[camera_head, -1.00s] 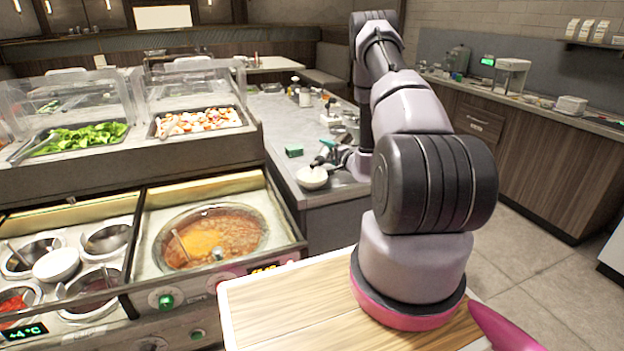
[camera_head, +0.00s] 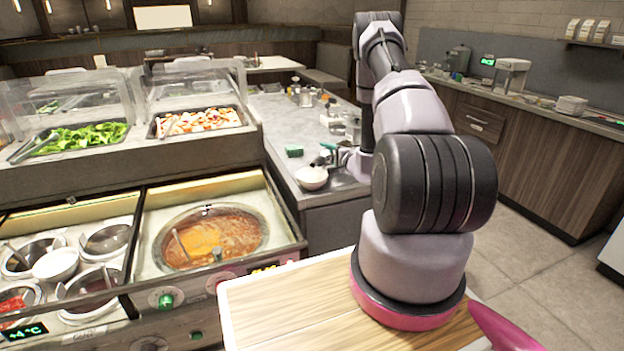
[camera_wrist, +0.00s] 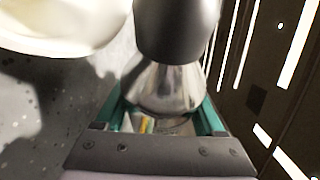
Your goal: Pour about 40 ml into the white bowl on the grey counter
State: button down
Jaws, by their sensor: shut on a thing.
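The white bowl (camera_head: 311,180) stands upright on the near end of the grey counter (camera_head: 285,125). Its pale rim fills the upper left of the wrist view (camera_wrist: 60,45). My gripper (camera_head: 328,152) is just behind and right of the bowl, small in the head view. In the wrist view its green-lined fingers (camera_wrist: 165,118) are shut on a shiny metal vessel (camera_wrist: 165,88), which narrows toward a dark, wide upper part. The vessel is beside the bowl in this view. I cannot make out its full shape, any liquid in it, or the bowl's contents.
Several bottles and containers (camera_head: 306,97) stand farther back. A pan of red-orange soup (camera_head: 212,238) sits at the front left, near several sauce wells (camera_head: 105,240). The counter's left-middle is clear.

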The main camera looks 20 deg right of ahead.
jog(key=shift+f+m, duration=0.15)
jog(key=shift+m, duration=0.15)
dwell(0.6)
dwell(0.7)
